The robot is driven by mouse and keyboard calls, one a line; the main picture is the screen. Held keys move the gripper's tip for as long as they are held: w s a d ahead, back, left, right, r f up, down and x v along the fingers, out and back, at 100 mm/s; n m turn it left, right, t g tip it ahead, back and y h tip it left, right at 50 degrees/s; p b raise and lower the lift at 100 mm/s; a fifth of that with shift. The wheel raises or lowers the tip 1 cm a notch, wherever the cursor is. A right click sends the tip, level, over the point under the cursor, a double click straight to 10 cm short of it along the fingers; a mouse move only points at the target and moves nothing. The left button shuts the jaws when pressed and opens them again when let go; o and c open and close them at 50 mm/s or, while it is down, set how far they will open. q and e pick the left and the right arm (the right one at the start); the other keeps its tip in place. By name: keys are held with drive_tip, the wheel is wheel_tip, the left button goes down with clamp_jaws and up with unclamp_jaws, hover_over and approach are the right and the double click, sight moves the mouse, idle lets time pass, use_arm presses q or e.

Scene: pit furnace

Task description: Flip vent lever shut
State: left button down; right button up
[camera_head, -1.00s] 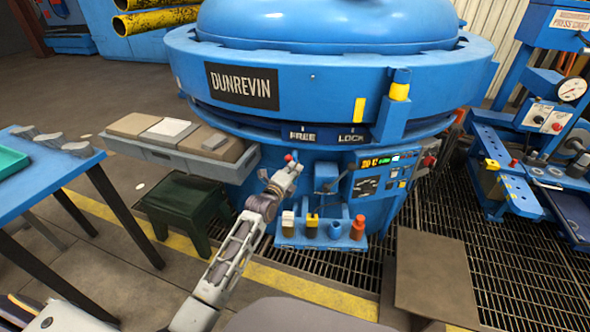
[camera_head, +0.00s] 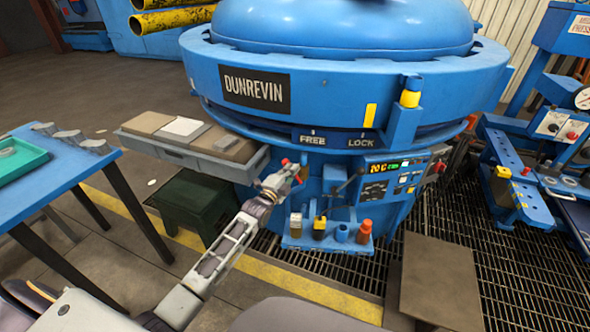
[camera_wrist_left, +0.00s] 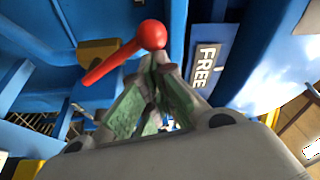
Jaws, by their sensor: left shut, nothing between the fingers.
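A red lever (camera_wrist_left: 122,55) with a round ball end shows in the wrist view, tilted down to the left; a red knob (camera_head: 285,161) shows by my gripper in the head view. My left gripper (camera_wrist_left: 160,65) is shut and empty, its green-padded fingers together just below the ball. The tips look close to the lever; I cannot tell whether they touch it. In the head view the left gripper (camera_head: 283,178) is at the front of the blue furnace (camera_head: 330,75), below the FREE label (camera_head: 312,140). The lever's pivot is not clear. My right gripper is not in view.
A small shelf (camera_head: 325,245) with several bottles juts out right of my left arm. A control panel (camera_head: 390,178) is beyond it. A grey tray ledge (camera_head: 190,158) and green stool (camera_head: 190,212) stand left. A blue table (camera_head: 50,185) is far left.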

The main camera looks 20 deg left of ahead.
use_arm(q)
drive_tip(key=a+f+n+t+y+b, duration=0.1)
drive_tip(key=a+f+n, duration=0.5)
drive_tip(key=n, duration=0.7)
drive_tip(key=shift+s+a+f+n+t+y, duration=0.25)
drive_tip(key=shift+s+a+n+t+y, duration=0.25)
drive_tip(key=shift+y, duration=0.5)
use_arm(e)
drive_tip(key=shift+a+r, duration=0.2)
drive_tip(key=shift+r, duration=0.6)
use_arm(q)
drive_tip(key=shift+w, duration=0.15)
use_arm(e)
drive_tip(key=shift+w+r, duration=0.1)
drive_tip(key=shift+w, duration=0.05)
use_arm(q)
drive_tip(key=shift+d+r, duration=0.1)
drive_tip(key=shift+r, duration=0.05)
